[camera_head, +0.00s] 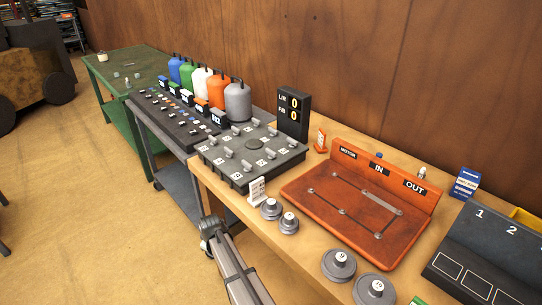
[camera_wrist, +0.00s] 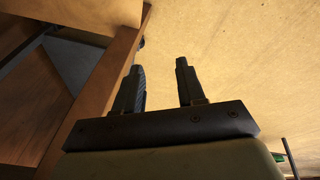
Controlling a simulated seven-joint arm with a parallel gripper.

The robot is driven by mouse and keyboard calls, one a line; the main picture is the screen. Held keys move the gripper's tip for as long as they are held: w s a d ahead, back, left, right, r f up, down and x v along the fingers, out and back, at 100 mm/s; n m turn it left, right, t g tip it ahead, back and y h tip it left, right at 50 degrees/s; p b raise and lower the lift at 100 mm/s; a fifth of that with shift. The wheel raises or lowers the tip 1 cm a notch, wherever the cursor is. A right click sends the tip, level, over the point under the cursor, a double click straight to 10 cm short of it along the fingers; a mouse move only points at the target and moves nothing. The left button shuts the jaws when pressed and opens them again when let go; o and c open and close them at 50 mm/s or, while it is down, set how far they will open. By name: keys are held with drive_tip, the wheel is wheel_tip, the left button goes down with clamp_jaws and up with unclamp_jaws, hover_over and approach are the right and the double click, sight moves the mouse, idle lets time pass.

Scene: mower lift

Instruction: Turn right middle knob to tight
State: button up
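A dark grey board (camera_head: 224,171) with several light grey knobs lies on the wooden bench. My gripper (camera_head: 209,228) is low in front of the bench's front edge, apart from the board and touching no knob. In the wrist view my gripper (camera_wrist: 158,68) shows two black fingers spread apart with nothing between them. The board and knobs do not show in the wrist view.
A white sign (camera_head: 257,189) stands at the board's front corner. Grey round weights (camera_head: 271,209) lie on the bench. A black counter (camera_head: 294,112) reading zeros stands behind the board. An orange panel (camera_head: 345,228) lies right. Several coloured canisters (camera_head: 237,103) stand left.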

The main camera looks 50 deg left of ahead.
drive_tip(key=a+r+g+y, duration=0.1)
drive_tip(key=a+r, duration=0.4)
drive_tip(key=r, duration=0.4)
drive_tip(key=a+r, duration=0.5)
drive_tip(key=r, duration=0.5)
wheel_tip(320, 180, up, 31)
drive_tip(key=m+h, duration=0.4)
drive_tip(key=m, duration=0.1)
hover_over(271, 150)
wheel_tip(271, 150, down, 14)
drive_tip(key=shift+s+d, duration=0.1)
drive_tip(key=shift+c, duration=0.3)
clamp_jaws()
